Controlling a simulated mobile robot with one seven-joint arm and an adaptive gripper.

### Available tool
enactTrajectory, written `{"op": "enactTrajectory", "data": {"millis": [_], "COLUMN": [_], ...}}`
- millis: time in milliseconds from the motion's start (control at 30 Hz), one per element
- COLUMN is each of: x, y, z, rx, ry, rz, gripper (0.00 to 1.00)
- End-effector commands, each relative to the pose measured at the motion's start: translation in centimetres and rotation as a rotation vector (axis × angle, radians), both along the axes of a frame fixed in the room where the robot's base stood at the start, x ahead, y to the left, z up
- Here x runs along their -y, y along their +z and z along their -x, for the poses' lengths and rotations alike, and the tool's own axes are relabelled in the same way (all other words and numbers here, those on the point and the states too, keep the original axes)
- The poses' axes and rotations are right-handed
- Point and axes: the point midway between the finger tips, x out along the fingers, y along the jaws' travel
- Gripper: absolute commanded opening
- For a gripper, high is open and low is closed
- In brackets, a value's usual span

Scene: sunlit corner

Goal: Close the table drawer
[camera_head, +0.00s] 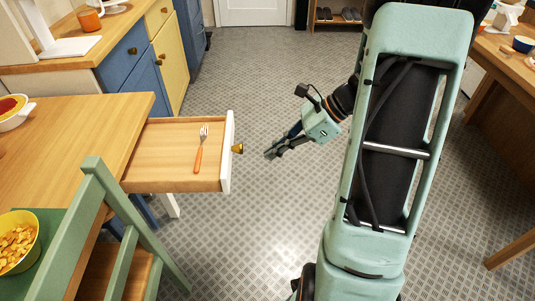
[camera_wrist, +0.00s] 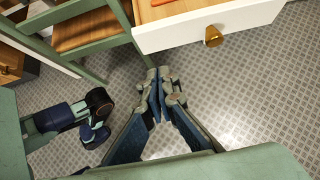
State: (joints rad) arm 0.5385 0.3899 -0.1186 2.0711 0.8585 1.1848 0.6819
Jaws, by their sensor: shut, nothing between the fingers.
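The table drawer (camera_head: 172,178) stands pulled out from the right side of the wooden table (camera_head: 75,125). Its white front with a brass knob (camera_head: 237,149) faces my gripper. A fork with an orange handle (camera_head: 199,150) lies inside the drawer. In the wrist view the white drawer front (camera_wrist: 185,30) and the knob (camera_wrist: 213,37) show at the top. My gripper (camera_head: 271,153) is shut and empty, to the right of the knob and apart from it. In the wrist view its fingertips (camera_wrist: 158,75) are below the drawer front over the floor.
A green chair (camera_head: 118,218) stands at the near side of the table, close to the drawer. A bowl of cereal (camera_head: 17,243) is at the lower left. Cabinets (camera_head: 130,65) line the back left. The tiled floor right of the drawer is clear.

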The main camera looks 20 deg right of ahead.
Motion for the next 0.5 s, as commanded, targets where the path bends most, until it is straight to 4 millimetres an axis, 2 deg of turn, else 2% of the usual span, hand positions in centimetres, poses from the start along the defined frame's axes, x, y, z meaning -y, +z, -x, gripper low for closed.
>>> {"op": "enactTrajectory", "data": {"millis": [100,333,500], "x": [-1.9,-5.1,-7.5], "y": [-2.2,-5.7,-5.7], "z": [-0.5,-1.5,-2.4], "rx": [-0.003,-0.004,0.000], "ry": [0.005,0.002,0.004], "rz": [-0.002,0.001,0.003], "gripper": [0.00,0.00,0.00]}}
